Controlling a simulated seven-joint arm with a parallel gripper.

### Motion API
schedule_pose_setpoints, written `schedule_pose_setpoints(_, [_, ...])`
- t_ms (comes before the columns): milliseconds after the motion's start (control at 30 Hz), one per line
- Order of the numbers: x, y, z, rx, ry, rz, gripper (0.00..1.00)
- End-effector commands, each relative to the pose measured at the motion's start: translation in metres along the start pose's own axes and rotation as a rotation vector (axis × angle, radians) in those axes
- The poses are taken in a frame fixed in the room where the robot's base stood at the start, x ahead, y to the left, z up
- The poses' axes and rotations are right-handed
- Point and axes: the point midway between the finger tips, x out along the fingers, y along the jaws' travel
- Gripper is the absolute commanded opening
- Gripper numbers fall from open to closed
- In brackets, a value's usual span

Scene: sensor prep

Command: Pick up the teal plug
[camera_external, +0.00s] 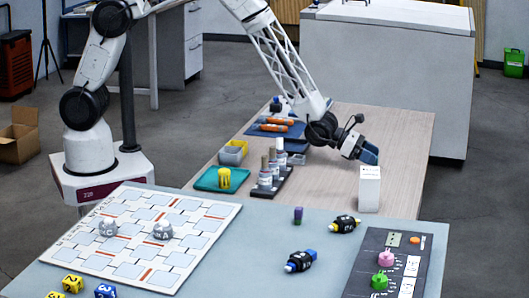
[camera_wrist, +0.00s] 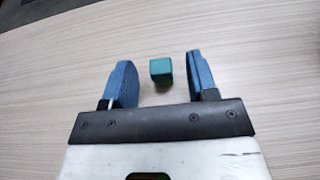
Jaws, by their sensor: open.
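The teal plug (camera_wrist: 161,71) is a small block with a lighter top. In the wrist view it lies between the two blue fingers of my gripper (camera_wrist: 161,67), with a clear gap on each side. The fingers are apart and hold nothing. In the camera_external view my gripper (camera_external: 369,154) reaches down over the wood-topped table, just behind a white box. I cannot make out the plug there. Its height relative to the fingertips is hard to tell.
The tall white box (camera_external: 369,190) stands just in front of my gripper. A dark rack (camera_external: 282,180) with bottles and a teal tray (camera_external: 208,180) stand to the left. The wood table (camera_external: 405,125) is clear behind and right of my gripper.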

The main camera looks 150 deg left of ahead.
Motion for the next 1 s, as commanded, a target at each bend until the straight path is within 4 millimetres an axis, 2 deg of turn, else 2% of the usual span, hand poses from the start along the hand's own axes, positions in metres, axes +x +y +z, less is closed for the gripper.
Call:
schedule_pose_setpoints(400, [0.032,-0.001,-0.002,0.0,0.0,0.0,0.53])
schedule_pose_setpoints(1000, [0.037,0.0,-0.001,0.0,0.0,0.0,0.53])
